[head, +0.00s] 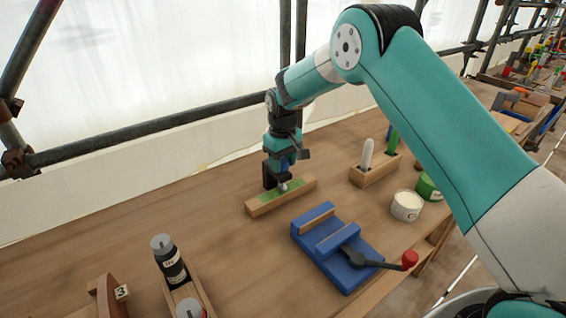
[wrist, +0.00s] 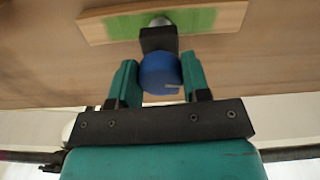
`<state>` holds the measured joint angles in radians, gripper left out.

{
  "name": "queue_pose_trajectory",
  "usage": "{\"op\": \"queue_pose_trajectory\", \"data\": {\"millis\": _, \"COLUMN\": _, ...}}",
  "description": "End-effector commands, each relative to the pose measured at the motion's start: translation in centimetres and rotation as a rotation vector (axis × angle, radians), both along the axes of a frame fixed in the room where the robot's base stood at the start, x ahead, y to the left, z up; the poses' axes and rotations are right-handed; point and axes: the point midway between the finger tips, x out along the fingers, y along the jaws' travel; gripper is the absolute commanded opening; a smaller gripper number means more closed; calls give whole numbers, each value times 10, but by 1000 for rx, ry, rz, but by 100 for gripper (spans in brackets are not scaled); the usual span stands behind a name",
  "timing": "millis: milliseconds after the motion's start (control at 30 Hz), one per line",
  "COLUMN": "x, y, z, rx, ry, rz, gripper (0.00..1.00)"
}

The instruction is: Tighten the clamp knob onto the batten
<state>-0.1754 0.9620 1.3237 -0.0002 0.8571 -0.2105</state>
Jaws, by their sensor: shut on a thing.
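A blue clamp (head: 340,262) sits on the bench, with two wood-faced bars and a dark lever ending in a red knob (head: 410,259). I cannot tell whether anything is pinched between its bars. A separate wooden batten (head: 265,206) with a green patch lies behind it; it also shows in the wrist view (wrist: 95,30). My gripper (wrist: 160,82) is shut on a blue round-ended tool (wrist: 160,73) with a black block and pale tip. The tip is over the green patch; contact cannot be told. My gripper is apart from the red knob.
A wooden block (head: 374,172) with white and green upright pieces stands behind the clamp. A white tub (head: 406,206) and a green tub (head: 428,187) are to its right. A dark bottle (head: 170,262) stands front left. The bench's left middle is clear. Scaffold pipes run behind.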

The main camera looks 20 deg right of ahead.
Motion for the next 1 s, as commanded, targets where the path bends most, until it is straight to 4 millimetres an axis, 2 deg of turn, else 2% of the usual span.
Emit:
{"op": "queue_pose_trajectory", "data": {"millis": 700, "x": 2, "y": 2, "z": 2, "rx": 2, "ry": -7, "rz": -671, "gripper": 19}}
{"op": "queue_pose_trajectory", "data": {"millis": 1000, "x": 2, "y": 2, "z": 2, "rx": 2, "ry": -8, "rz": -877, "gripper": 20}}
